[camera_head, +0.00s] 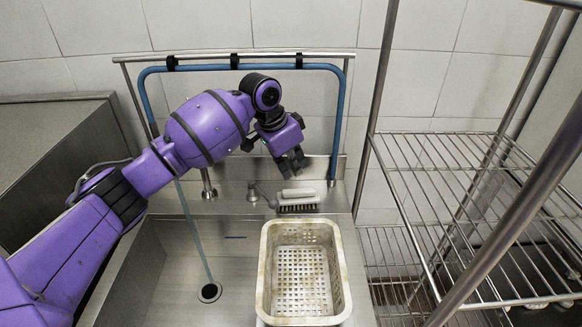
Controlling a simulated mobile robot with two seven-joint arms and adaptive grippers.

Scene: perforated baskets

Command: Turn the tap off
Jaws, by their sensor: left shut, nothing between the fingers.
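My left arm reaches in from the left across the sink. Its gripper (292,165) points down near the back wall, shut and empty, above the scrubbing brush and apart from it. A small metal fitting with a dark lever-like part (254,193) stands on the sink's back ledge, below and left of the gripper. A metal spout-like fitting (207,186) stands further left, partly under my arm. I cannot tell which is the tap's handle. A thin bluish line (198,245) runs down to the drain; I cannot tell whether it is water or hose. My right gripper is out of view.
A pale perforated basket (345,280) stands in the sink's right part. A brush (299,197) lies behind it. The drain (209,292) is left of the basket. A wire shelf (450,170) stands at right.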

